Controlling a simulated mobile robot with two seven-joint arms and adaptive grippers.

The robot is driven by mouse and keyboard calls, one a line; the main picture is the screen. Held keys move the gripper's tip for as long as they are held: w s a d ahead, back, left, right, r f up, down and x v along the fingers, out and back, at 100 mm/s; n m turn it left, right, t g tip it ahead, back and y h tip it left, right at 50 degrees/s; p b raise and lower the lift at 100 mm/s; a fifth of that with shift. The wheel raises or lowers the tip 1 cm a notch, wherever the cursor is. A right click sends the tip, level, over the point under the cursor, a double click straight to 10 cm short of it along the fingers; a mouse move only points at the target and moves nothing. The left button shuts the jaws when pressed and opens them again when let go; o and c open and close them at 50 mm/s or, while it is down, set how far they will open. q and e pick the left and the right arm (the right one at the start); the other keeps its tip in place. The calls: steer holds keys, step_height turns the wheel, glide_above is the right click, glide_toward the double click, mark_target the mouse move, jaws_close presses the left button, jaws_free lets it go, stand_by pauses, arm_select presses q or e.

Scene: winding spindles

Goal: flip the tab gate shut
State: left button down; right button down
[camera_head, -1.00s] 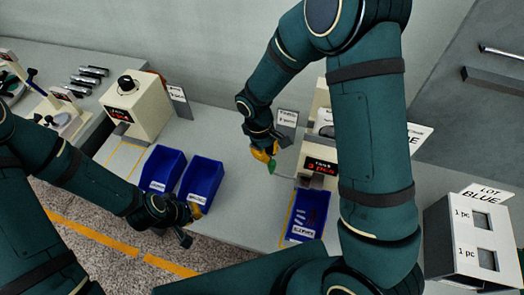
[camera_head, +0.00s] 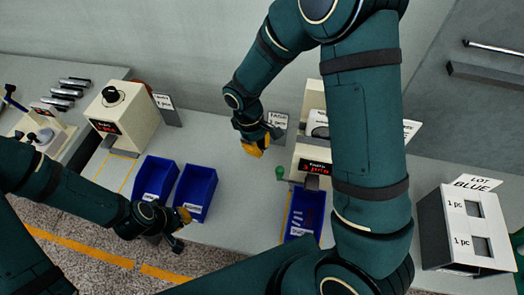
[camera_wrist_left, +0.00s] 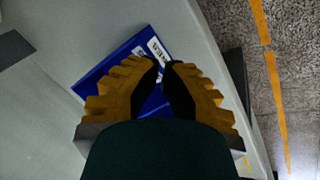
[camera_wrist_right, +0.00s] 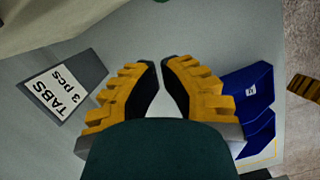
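The tab dispenser (camera_head: 312,152) is a cream box with a red-lit display. A green knob (camera_head: 279,173) sticks out at its lower left side. I cannot make out the gate itself clearly. A blue tray (camera_head: 289,238) with several small pieces stands below the dispenser. My right gripper (camera_head: 256,148) is empty and open, up and left of the green knob and apart from it. In the right wrist view its fingers (camera_wrist_right: 160,68) have a gap with nothing between them. My left gripper (camera_head: 182,228) is open and empty beside the blue bins; its fingers also show in the left wrist view (camera_wrist_left: 164,68).
The TABS sign (camera_head: 278,122) stands behind my right gripper. Two blue bins (camera_head: 158,166) (camera_head: 205,172) stand left of centre. Another dispenser (camera_head: 127,108) is behind them. A grey box (camera_head: 462,250) with a LOT BLUE sign is at the right. Bench between bins and tray is clear.

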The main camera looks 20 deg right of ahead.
steer(key=s+d+v, duration=0.1)
steer(key=v, duration=0.7)
steer(key=shift+w+a+r, duration=0.2)
steer(key=shift+a+r, duration=0.05)
steer(key=shift+r, duration=0.05)
